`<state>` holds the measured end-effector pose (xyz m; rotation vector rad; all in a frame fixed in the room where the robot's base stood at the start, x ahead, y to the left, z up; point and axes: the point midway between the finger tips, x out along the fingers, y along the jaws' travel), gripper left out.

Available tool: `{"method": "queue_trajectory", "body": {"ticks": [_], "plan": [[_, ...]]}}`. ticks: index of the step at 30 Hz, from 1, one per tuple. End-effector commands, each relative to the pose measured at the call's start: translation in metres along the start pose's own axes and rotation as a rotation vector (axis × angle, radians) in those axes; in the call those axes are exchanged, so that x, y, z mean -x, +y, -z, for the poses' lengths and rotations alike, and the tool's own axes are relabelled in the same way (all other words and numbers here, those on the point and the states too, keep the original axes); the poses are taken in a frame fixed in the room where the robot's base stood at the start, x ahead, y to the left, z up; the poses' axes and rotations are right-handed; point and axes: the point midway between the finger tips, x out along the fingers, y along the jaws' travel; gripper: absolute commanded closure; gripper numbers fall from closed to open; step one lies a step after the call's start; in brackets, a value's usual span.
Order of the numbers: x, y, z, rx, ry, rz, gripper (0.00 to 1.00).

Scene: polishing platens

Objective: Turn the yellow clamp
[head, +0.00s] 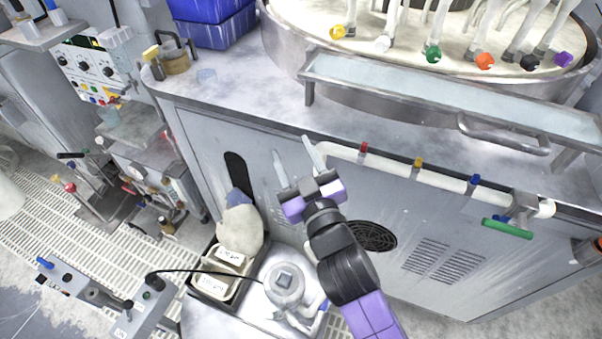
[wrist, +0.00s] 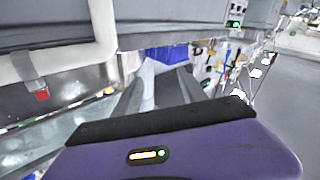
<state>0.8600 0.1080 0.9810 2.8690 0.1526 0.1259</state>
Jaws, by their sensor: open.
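A small yellow clamp (head: 418,162) sits on the white pipe (head: 448,181) along the front of the cabinet, between a red clamp (head: 364,147) and a blue clamp (head: 475,181). A rounder yellow knob (head: 337,31) is at the foot of a white arm on the round platen; I cannot tell which of the two is meant. My gripper (head: 293,148) is open and empty in front of the cabinet, left of the pipe's bend and apart from both yellow things. In the wrist view my gripper (wrist: 167,72) has nothing between its fingers. The red clamp (wrist: 42,95) shows at left there; no yellow clamp is clear.
A grey shelf (head: 455,92) and a curved metal handle (head: 503,138) jut out above the pipe. A green lever (head: 507,229) hangs at its right end. Blue bins (head: 212,25) stand at the back. Below my arm are a sack (head: 239,226) and a grey-white device (head: 284,284).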

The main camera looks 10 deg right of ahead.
Motion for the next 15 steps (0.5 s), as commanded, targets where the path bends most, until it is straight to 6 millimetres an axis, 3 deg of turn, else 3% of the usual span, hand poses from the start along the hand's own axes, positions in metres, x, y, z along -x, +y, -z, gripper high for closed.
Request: {"method": "queue_trajectory", "body": {"ticks": [6,15], "plan": [[0.024,0.000,-0.015,-0.001,0.011,0.021,0.51],[0.032,-0.001,-0.017,-0.004,0.018,0.029,0.51]]}}
